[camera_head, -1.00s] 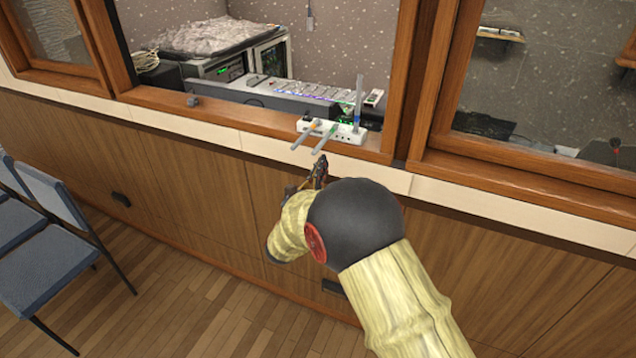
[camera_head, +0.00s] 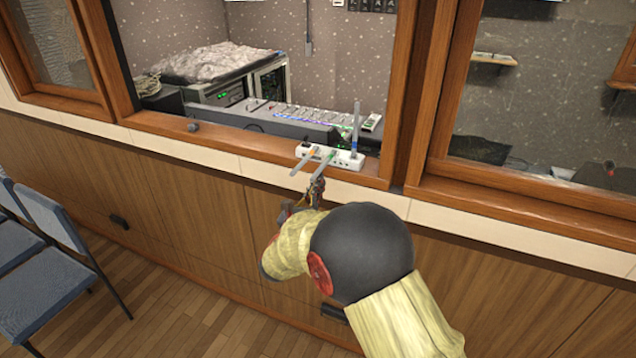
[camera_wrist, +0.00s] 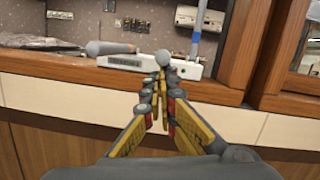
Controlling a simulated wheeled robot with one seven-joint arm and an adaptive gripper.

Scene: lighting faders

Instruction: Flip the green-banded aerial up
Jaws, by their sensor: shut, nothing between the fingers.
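A white box (camera_head: 346,162) sits on the wooden window sill and carries three grey aerials. The green-banded aerial (camera_head: 324,164) is the middle one and is folded down, jutting out over the sill's front. The orange-banded aerial (camera_head: 303,162) to its left is also folded down. The blue-banded aerial (camera_head: 356,130) at the right stands upright. My gripper (camera_head: 318,183) is shut and empty, just under the green-banded aerial's outer end. In the wrist view a round grey aerial end (camera_wrist: 163,57) shows just above my fingertips (camera_wrist: 162,76). I cannot tell whether they touch.
The window frame's post (camera_head: 405,100) rises just right of the box. A fader desk (camera_head: 290,117) lies behind the opening. Blue chairs (camera_head: 50,270) stand at the lower left.

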